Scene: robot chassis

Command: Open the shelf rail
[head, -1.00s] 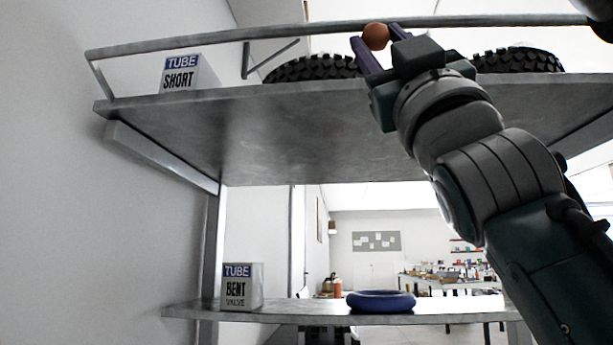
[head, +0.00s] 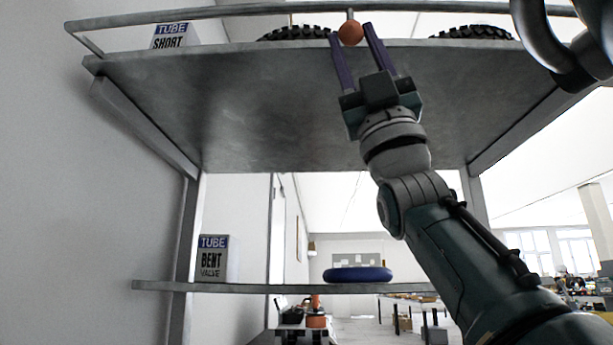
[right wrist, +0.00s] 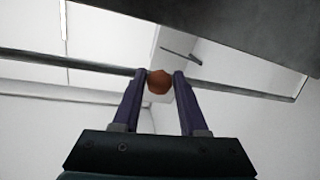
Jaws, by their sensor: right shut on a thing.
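The shelf rail (head: 228,11) is a thin grey metal bar along the front of the upper shelf (head: 250,105). It also shows in the right wrist view (right wrist: 75,61). A round orange-brown knob (head: 351,33) hangs from the rail on a short stem. It also shows in the right wrist view (right wrist: 159,82). My right gripper (head: 352,30) reaches up from below, its two purple fingers on either side of the knob. It is shut on the knob. My left gripper is not in view.
On the upper shelf stand a "TUBE SHORT" box (head: 174,37) and two black tyres (head: 294,33) (head: 474,32). The lower shelf (head: 250,288) holds a "TUBE BENT VALVE" box (head: 216,259) and a blue ring (head: 358,274). A wall is close on the left.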

